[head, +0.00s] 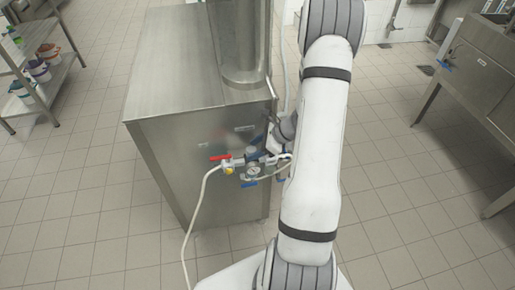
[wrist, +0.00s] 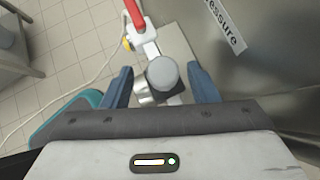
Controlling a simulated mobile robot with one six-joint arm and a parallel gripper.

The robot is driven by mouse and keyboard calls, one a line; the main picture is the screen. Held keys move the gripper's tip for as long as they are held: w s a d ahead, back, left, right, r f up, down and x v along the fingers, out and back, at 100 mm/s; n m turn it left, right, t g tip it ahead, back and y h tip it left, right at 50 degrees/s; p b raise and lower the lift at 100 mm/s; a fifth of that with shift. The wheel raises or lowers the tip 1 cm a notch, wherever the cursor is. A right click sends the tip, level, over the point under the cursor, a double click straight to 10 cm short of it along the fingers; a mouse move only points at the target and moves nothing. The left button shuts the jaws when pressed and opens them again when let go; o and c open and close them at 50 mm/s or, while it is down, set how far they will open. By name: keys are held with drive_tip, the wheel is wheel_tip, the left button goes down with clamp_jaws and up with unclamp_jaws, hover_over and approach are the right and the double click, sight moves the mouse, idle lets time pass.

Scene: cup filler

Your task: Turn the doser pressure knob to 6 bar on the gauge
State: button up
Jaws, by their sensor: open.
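The doser pressure knob (wrist: 163,73) is a round grey cap on the valve assembly, seen end-on in the wrist view. My gripper (wrist: 161,84) is open, with one blue finger on each side of the knob and a gap visible on both sides. In the head view my gripper (head: 262,156) is at the front of the steel cabinet, partly hidden by the arm and fittings. The pressure gauge (head: 253,171) is a small white dial below the valve line; its needle is too small to read. The gauge face cannot be made out in the wrist view.
A white hose (head: 193,215) hangs from the fittings. The steel cabinet (head: 172,118) stands right behind them. The tiled floor in front is clear.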

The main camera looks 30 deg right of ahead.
drive_tip(key=shift+x, duration=0.9)
drive_tip(key=shift+c, duration=0.4)
drive_tip(key=c, duration=0.9)
drive_tip(key=shift+s+d, duration=0.1)
drive_tip(key=shift+d, duration=0.4)
drive_tip(key=shift+a, duration=0.5)
